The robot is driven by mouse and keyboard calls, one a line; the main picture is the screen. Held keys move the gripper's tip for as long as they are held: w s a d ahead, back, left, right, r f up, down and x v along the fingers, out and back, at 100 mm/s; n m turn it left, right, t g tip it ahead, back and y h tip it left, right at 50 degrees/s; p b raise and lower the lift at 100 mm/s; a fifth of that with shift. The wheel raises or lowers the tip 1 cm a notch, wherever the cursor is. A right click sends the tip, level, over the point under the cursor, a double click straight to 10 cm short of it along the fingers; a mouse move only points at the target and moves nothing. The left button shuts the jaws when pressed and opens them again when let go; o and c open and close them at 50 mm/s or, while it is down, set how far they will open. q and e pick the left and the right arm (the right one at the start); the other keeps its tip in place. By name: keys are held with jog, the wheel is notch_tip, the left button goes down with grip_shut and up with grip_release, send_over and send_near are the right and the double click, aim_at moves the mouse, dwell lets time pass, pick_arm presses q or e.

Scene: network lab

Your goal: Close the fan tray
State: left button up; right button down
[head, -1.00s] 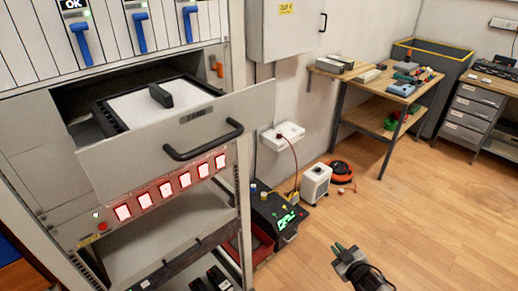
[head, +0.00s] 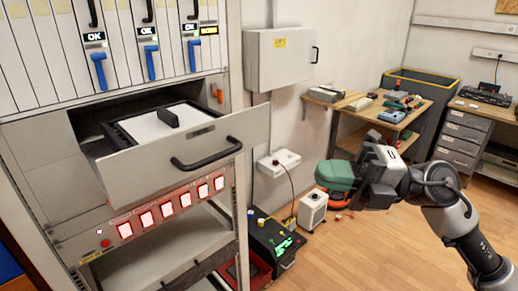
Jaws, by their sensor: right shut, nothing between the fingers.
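The fan tray (head: 160,160) is a grey drawer pulled out of the rack at the left of the head view. Its front panel has a black bar handle (head: 207,154). Inside it a white-topped unit with a black grip (head: 168,117) shows. My left gripper is out of view.
Below the tray is a row of lit red-framed switches (head: 170,207). Blue-levered modules (head: 98,70) stand above it. A grey wall box (head: 280,58) hangs behind. A workbench (head: 345,108) and a drawer cabinet (head: 465,135) stand at the right. Floor (head: 370,255) is free in front.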

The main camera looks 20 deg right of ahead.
aim_at(235, 151)
jog(key=p+x, duration=0.2)
jog(key=x, duration=0.1)
jog(key=w+p+x, duration=0.1)
jog(key=p+x, duration=0.1)
jog(key=x, duration=0.2)
jog(key=w+d+p+x, duration=0.1)
jog(key=p+x, duration=0.1)
jog(key=x, duration=0.1)
jog(key=shift+w+a+r, duration=0.15)
jog(key=shift+a+r, duration=0.1)
jog(key=shift+r, duration=0.2)
jog(key=shift+w+f, duration=0.15)
jog(key=shift+w, duration=0.15)
